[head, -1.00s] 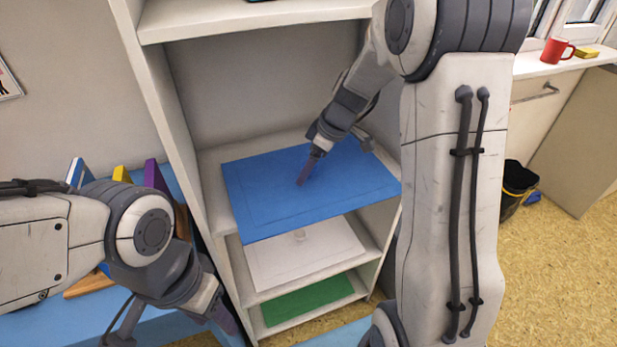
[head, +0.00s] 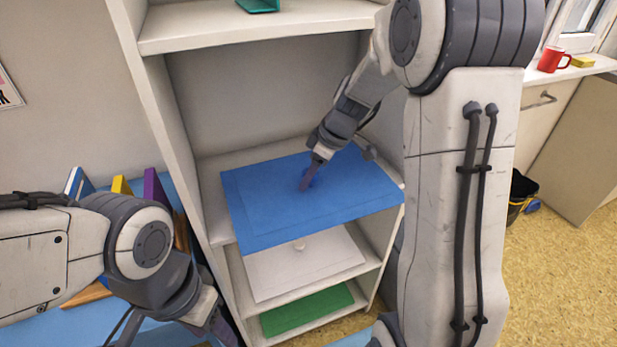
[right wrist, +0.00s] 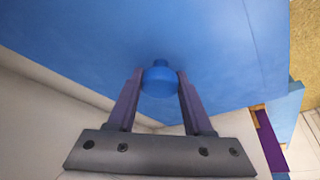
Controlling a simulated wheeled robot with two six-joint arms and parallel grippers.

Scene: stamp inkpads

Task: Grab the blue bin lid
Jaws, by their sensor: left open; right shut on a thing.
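The blue bin lid (head: 270,205) is a flat blue panel over a shelf of the white shelving unit, its front edge sticking out past the shelf. My right gripper (head: 307,183) is at the knob in the middle of its top and is shut on it. In the right wrist view the round blue knob (right wrist: 160,78) sits between the fingers of my right gripper (right wrist: 160,88). My left gripper (head: 222,332) is open and empty at the lower left, in front of the shelving unit and apart from the lid.
A white lid (head: 285,277) and a green lid (head: 305,310) lie on lower shelves. Coloured upright boards (head: 155,188) stand on a blue surface at the left. A red mug (head: 553,59) stands on a counter at the right, above a dark bin (head: 521,190).

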